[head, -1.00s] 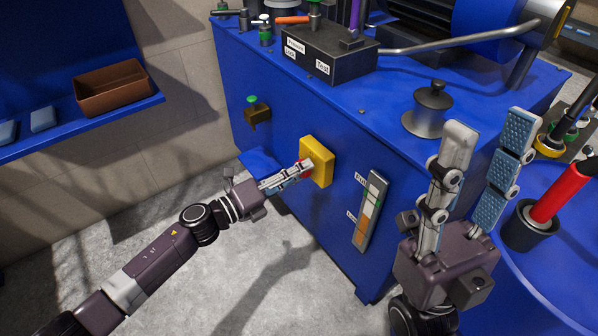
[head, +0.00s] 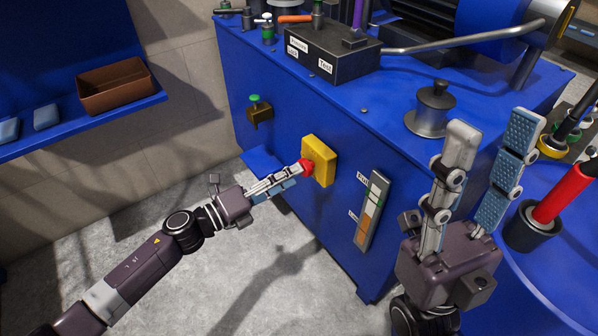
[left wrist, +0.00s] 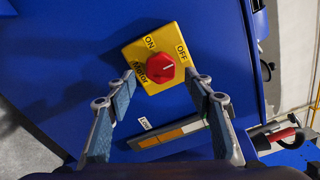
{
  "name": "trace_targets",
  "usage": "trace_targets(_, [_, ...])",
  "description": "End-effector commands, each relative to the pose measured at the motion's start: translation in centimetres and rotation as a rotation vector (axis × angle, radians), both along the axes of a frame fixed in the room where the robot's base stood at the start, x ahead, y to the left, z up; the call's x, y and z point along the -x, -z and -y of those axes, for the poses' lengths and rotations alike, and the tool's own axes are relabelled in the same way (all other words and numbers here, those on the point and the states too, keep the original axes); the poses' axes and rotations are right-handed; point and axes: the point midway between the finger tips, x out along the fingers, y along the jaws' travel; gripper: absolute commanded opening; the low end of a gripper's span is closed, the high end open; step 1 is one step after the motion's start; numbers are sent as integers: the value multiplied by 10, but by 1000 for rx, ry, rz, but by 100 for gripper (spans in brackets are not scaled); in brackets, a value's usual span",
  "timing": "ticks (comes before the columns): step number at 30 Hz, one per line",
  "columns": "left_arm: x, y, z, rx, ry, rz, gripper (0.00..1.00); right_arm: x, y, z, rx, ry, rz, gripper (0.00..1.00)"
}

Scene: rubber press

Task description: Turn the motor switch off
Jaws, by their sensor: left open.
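The motor switch is a yellow box (head: 322,168) with a red knob (head: 307,166) on the blue front panel of the press. In the left wrist view, the yellow box (left wrist: 140,48) carries ON, OFF and Motor labels, and the red knob (left wrist: 158,69) has a small white mark on its right part; its exact setting is hard to tell. My left gripper (head: 296,170) is at the knob in the head view. In the left wrist view its open fingers (left wrist: 163,77) stand on either side of the knob, apart from it. My right gripper (head: 490,130) is open and empty.
A level gauge (head: 371,212) is on the panel right of the switch. A green-topped valve (head: 257,109) sticks out at the upper left. A black control box (head: 332,57) stands on the press top. The floor (head: 180,270) below is clear.

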Motion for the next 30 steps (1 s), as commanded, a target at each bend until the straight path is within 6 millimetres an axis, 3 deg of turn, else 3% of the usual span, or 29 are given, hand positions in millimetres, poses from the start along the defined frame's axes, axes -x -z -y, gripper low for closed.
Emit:
trace_targets(6, [29,2,-39,-2,-2,-4,48,0,0,0,0,0,0,40])
trace_targets(12, [44,1,-60,-1,0,-2,48,0,0,0,0,0,0,40])
trace_targets(30, [48,0,-65,0,1,0,48,0,0,0,1,-1,0,40])
